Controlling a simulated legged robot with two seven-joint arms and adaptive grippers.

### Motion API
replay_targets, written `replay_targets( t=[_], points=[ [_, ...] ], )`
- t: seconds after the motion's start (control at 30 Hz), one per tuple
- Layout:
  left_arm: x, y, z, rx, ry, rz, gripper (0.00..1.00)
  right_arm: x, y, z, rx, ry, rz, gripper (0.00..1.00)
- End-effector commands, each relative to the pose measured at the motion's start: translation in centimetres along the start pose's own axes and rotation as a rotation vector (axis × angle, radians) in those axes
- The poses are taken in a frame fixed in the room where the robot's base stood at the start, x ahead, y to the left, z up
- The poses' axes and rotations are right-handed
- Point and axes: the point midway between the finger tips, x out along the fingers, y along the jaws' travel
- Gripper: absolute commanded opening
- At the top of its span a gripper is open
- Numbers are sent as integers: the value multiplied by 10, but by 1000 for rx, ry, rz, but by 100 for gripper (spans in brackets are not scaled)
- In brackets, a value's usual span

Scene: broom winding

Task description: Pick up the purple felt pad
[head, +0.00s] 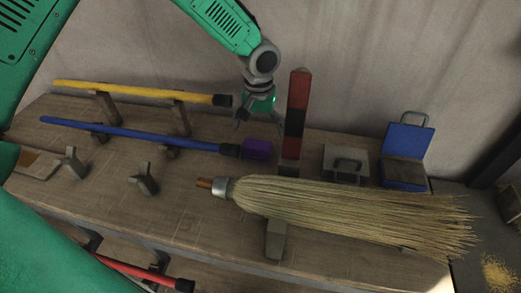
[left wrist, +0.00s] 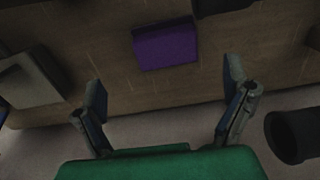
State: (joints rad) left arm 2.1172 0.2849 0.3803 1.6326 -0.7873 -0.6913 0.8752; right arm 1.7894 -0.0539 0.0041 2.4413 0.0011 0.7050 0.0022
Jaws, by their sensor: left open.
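The purple felt pad (head: 257,149) lies on the wooden workbench in the head view, at the black end of the blue handle and left of the red and black upright post. It also shows as a purple block (left wrist: 166,46) at the top middle of the left wrist view. My left gripper (head: 245,119) hangs just behind and above the pad. In the left wrist view its two fingers (left wrist: 166,108) are spread wide with nothing between them, and the pad is beyond their tips. My right gripper is not in view.
The red and black post (head: 296,115) stands close right of my left gripper. The yellow handle (head: 140,91) and blue handle (head: 140,134) rest on supports at left. A straw broom (head: 345,205) lies in front. A blue box (head: 404,172) stands at right.

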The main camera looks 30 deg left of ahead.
Motion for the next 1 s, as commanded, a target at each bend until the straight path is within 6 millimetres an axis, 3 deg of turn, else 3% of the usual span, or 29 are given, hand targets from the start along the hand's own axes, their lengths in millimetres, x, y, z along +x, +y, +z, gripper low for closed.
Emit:
replay_targets(
  t=[0.6,0.87,0.9,1.0],
  points=[
    [69,4,2,-1,0,-4,93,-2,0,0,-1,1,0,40],
    [73,0,1,-2,1,1,93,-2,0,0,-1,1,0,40],
    [73,0,1,-2,1,1,86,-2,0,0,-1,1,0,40],
    [73,0,1,-2,1,1,51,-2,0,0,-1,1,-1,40]
  ],
)
